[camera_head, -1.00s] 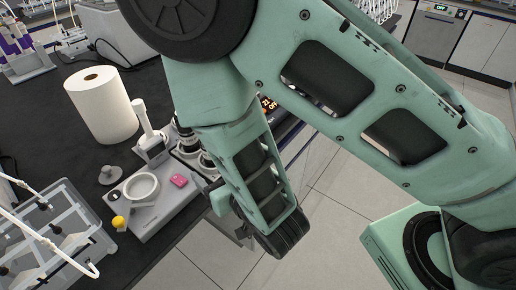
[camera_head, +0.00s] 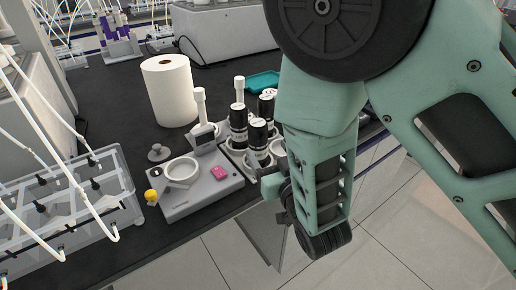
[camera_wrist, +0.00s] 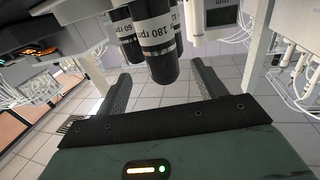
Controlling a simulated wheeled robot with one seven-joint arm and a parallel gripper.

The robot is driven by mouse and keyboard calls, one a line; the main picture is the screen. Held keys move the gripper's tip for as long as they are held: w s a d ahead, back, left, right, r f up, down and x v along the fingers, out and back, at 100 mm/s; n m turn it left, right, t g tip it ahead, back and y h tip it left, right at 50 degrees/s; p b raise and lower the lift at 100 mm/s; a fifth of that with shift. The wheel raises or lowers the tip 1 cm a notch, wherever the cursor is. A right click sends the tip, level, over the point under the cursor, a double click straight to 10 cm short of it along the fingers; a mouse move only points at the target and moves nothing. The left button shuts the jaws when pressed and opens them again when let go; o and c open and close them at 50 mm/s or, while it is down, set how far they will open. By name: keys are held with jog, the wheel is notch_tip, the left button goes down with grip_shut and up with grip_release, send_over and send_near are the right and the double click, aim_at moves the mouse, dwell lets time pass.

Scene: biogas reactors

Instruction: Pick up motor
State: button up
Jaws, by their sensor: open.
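Several motors, black cylinders with white label bands, stand in a grey holder beside a small bench device in the head view. One motor (camera_head: 258,133) is at the front, with another motor (camera_head: 238,118) to its left and a third (camera_head: 267,104) behind. In the head view my arm largely hides the gripper, right of the motors.
A paper roll (camera_head: 170,92), a teal tray (camera_head: 262,82) and a clear tank with tubes (camera_head: 70,215) share the dark bench. Open floor lies right.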

aim_at(255, 132)
jog(key=p+x, duration=0.2)
jog(key=x, duration=0.7)
jog(key=shift+a+f, duration=0.1)
jog(key=shift+a, duration=0.05)
jog(key=c, duration=1.4)
